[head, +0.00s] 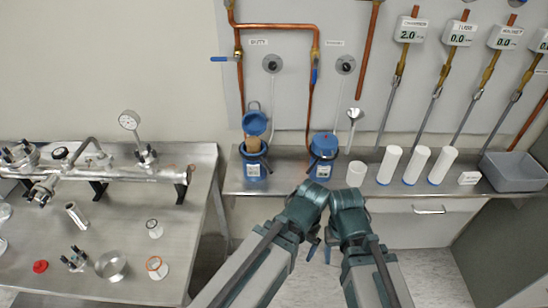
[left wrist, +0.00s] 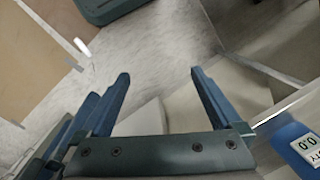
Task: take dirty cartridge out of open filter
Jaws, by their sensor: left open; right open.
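The open filter (head: 253,168) is a blue housing at the left end of the wall shelf, with a label on its front. The tan-brown dirty cartridge (head: 252,144) shows at its mouth, its lower part hidden inside. A blue lid (head: 255,123) with a loop is raised above it. My left gripper (head: 312,250) hangs in front of and below the shelf, partly hidden by its arm. The left wrist view shows its fingers (left wrist: 160,73) apart with nothing between them. My right gripper (head: 328,255) is close beside it, open, away from the filter.
A second filter (head: 323,157) with its blue lid on stands to the right. A white cup (head: 356,174), white cartridges (head: 416,165) and a grey bin (head: 515,172) line the shelf. Copper pipes (head: 275,26) run above. A steel table (head: 120,240) with vacuum parts stands at left.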

